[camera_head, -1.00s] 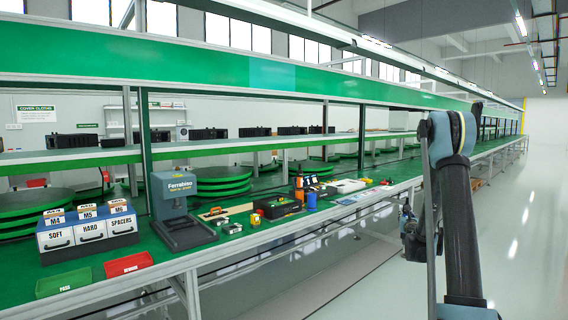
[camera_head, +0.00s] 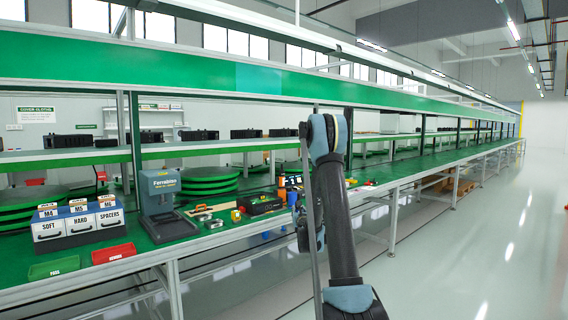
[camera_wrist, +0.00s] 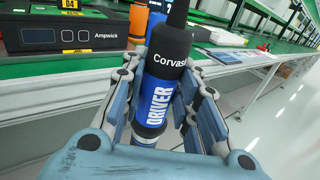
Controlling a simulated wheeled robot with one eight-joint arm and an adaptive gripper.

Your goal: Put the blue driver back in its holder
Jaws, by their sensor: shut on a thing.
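The blue driver (camera_wrist: 160,88) is upright to slightly tilted in the wrist view, with a black upper body marked "Corvas" and a blue label reading "DRIVER". My gripper (camera_wrist: 158,98) is shut around its body, one finger on each side. The driver's lower end is partly hidden by the gripper. An orange cylinder (camera_wrist: 138,22) stands on the bench behind the driver in the wrist view. I cannot tell for certain which item is the driver's holder.
A black Ampwick box (camera_wrist: 68,38) stands on the bench at left in the wrist view. In the head view, a grey-blue press (camera_head: 165,205), labelled bins (camera_head: 80,228), and green (camera_head: 54,268) and red (camera_head: 113,254) trays line the bench. The floor at right is clear.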

